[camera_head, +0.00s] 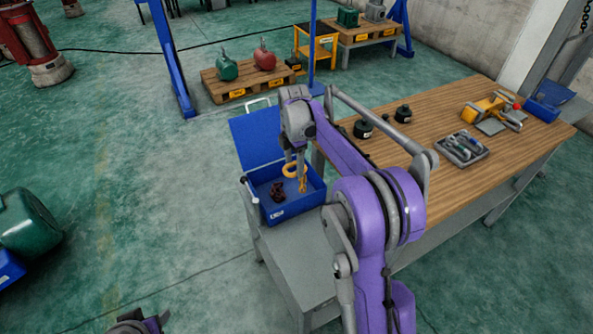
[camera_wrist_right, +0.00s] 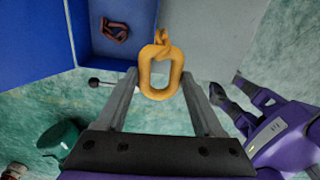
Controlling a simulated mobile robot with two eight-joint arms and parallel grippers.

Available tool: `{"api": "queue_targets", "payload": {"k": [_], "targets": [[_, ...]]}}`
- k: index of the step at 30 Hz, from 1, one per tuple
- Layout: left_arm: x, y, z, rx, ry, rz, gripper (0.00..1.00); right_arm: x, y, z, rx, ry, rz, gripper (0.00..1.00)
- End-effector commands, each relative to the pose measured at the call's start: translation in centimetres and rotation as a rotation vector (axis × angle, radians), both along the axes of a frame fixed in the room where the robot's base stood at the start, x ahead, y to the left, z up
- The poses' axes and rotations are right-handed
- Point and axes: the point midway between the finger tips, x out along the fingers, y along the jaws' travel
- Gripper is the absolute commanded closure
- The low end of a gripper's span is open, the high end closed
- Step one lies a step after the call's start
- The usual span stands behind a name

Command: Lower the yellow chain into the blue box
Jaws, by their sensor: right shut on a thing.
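The blue box (camera_head: 287,215) stands open on a low grey bench, its lid (camera_head: 258,138) tilted up at the back. A dark reddish-brown piece (camera_head: 277,192) lies inside; it also shows in the right wrist view (camera_wrist_right: 115,29). My right gripper (camera_head: 299,158) is over the box, pointing down, shut on the yellow chain (camera_head: 303,184). In the right wrist view one large yellow link (camera_wrist_right: 160,72) shows between the fingers, with a smaller link beyond it. I cannot tell whether the chain's lower end touches the box. Part of my left arm (camera_head: 140,323) shows at the bottom edge; its fingers are not clear.
A wooden-topped workbench (camera_head: 440,125) adjoins the box on the right, with dark weights, a grey tool tray (camera_head: 461,149) and a yellow hoist part (camera_head: 485,107). A pallet (camera_head: 250,80) stands behind. Green floor left of the box is open.

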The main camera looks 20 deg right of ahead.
Motion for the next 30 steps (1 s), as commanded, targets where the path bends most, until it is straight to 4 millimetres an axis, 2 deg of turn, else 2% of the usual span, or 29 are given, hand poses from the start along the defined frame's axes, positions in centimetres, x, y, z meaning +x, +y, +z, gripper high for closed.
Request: {"api": "queue_targets", "payload": {"k": [5,18,30], "targets": [[0.6,0.0,0.9,0.0,-0.012,0.0,0.5,2.5,-0.6,0.1,-0.001,-0.003,-0.001,1.0],[0.5,0.0,0.7,0.0,-0.01,0.0,0.5,7.2,-1.7,-0.4,0.0,0.0,-0.001,1.0],[0.5,0.0,0.7,0.0,-0.01,0.0,0.5,8.2,-1.9,-0.4,0.0,0.0,-0.001,1.0]]}}
